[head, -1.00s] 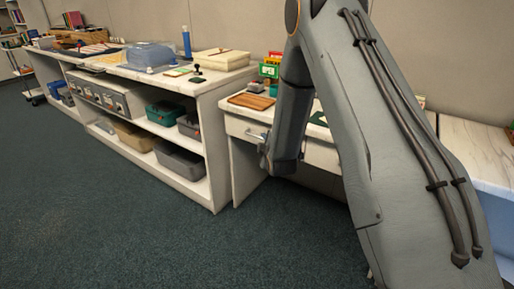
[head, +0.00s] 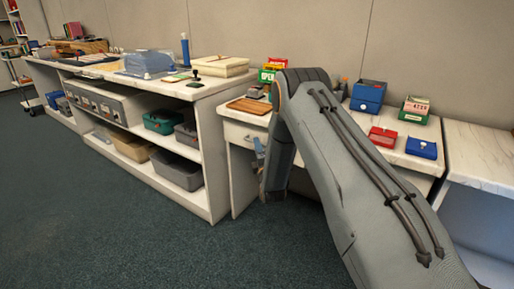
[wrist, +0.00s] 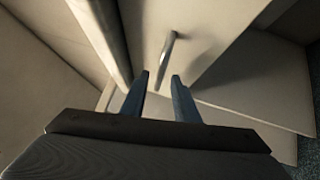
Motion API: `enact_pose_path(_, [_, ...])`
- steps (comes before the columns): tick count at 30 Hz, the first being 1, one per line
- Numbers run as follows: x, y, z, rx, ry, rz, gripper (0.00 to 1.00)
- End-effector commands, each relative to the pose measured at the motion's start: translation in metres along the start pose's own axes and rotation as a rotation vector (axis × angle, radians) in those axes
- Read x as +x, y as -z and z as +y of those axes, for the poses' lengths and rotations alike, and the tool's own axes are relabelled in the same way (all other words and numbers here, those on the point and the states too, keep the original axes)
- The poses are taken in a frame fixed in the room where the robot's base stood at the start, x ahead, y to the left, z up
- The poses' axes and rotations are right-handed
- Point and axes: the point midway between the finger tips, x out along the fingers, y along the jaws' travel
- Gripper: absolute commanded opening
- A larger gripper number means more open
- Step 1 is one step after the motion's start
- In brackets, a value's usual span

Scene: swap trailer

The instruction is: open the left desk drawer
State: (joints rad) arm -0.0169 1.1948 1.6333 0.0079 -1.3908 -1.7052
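The desk's left drawer (head: 240,136) has a pale front under the desktop, left of my arm in the head view. In the wrist view its pale front (wrist: 205,35) fills the upper middle, with a metal bar handle (wrist: 168,48) on it. My gripper (wrist: 160,77) is open, its two dark blue-grey fingers apart. The handle lies just beyond the fingertips, roughly in line with the gap; I see no contact. In the head view my gripper (head: 259,150) is small beside the drawer front, partly hidden by my arm. The drawer looks shut, as far as I can tell.
A shelf unit (head: 213,160) with bins stands left of the desk. The desktop holds a wooden board (head: 249,106), a blue box (head: 368,96), a red box (head: 383,137) and a small blue box (head: 421,148). The carpet (head: 150,240) in front is clear.

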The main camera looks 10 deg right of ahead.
Motion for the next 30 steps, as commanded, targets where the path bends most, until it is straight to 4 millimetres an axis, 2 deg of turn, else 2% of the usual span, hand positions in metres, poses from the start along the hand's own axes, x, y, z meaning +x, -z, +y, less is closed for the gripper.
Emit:
enact_pose_path(4, [0.0115,-0.0001,0.0,0.0,0.0,0.0,0.28])
enact_pose_path(13, [0.014,-0.0001,0.0002,0.001,0.001,0.0,0.28])
enact_pose_path(18, [0.0139,-0.0001,0.0002,0.001,0.001,0.0,0.01])
enact_pose_path(30, [0.0118,0.0038,0.001,0.001,0.002,0.0,0.0])
